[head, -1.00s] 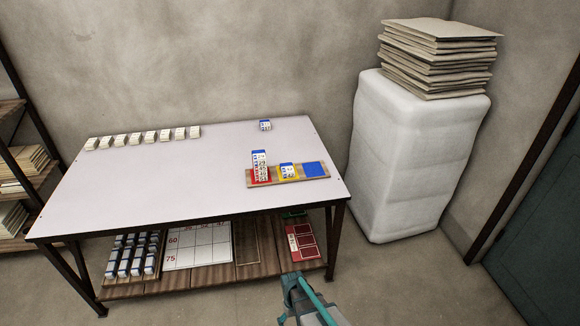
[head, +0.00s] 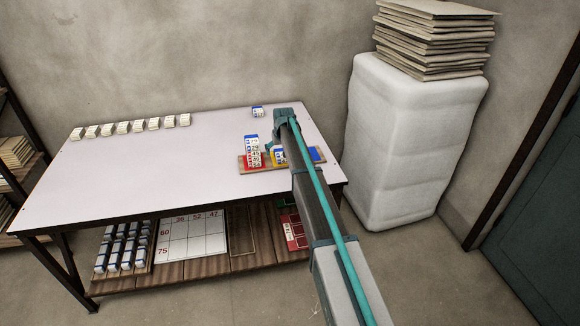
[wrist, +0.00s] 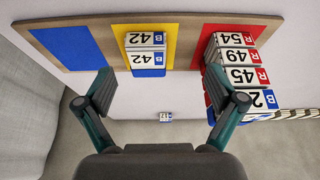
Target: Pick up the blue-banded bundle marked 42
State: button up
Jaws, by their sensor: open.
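The blue-banded bundles marked 42 (wrist: 145,58) are on the yellow square of a wooden board; two labels reading 42, each with a blue B, show one beyond the other in the wrist view. In the head view the stack (head: 279,155) is partly covered by my arm. My gripper (wrist: 160,84) is open and empty, its fingers spread above and short of the stack, apart from it. In the head view its end is over the table near the board; its fingertips are not clear there.
A taller stack (wrist: 236,72), with red and blue labels, stands on the red square beside it. The blue square (wrist: 70,44) is empty. A small bundle (head: 258,111) stands at the table's back. Several white bundles (head: 138,126) line the left back. The table's (head: 120,175) middle is clear.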

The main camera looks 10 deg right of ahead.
jog(key=w+d+r, duration=0.1)
jog(key=w+d+r+b, duration=0.1)
jog(key=w, duration=0.1)
jog(key=shift+d+r, duration=0.2)
jog(key=shift+r, duration=0.1)
jog(key=p+x, duration=0.1)
jog(key=x, duration=0.4)
jog(key=p+x, duration=0.2)
jog(key=x, duration=0.3)
jog(key=shift+w+a+f, duration=0.1)
jog(key=shift+a+f, duration=0.1)
jog(key=c, duration=1.3)
